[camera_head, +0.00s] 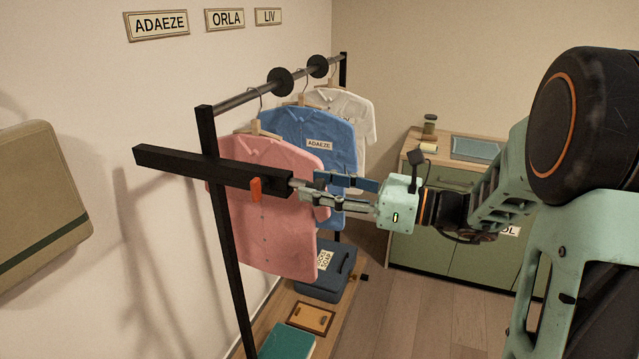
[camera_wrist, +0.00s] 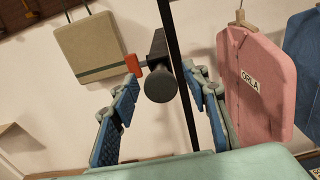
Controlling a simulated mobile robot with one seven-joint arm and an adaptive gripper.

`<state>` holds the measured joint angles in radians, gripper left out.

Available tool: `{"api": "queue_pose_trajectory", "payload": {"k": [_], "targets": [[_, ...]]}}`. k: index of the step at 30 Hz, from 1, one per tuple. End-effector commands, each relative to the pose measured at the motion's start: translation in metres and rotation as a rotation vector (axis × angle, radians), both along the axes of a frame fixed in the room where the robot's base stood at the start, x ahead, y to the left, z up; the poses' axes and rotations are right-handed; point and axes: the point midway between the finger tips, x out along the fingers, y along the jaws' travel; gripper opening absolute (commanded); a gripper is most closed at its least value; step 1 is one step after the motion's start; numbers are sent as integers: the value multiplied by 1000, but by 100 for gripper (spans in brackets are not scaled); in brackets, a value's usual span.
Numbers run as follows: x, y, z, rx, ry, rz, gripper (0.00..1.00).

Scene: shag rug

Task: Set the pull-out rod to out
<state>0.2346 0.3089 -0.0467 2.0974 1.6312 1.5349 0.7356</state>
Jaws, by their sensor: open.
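The pull-out rod (camera_head: 296,183) is a short grey rod at the right end of a black bar (camera_head: 180,163) fixed across the front post of the clothes rack. Only a short length shows between the bar and my fingers. In the wrist view its round dark end knob (camera_wrist: 160,87) faces me, between my fingers. My gripper (camera_head: 316,187) is open, with one blue-padded finger on each side of the knob, also seen in the wrist view (camera_wrist: 161,80). Gaps show on both sides there. In the head view my fingers partly hide the knob.
An orange tab (camera_head: 255,189) hangs on the bar. A pink shirt (camera_head: 265,220) hangs close behind my fingers, with blue and white shirts beyond. A green cabinet (camera_head: 430,240) stands behind my arm.

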Motion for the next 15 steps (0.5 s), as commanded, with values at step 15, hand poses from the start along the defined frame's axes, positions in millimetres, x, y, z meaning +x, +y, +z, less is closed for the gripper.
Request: {"api": "queue_pose_trajectory", "payload": {"k": [15], "targets": [[1, 3, 0, 0, -1, 0, 21]]}}
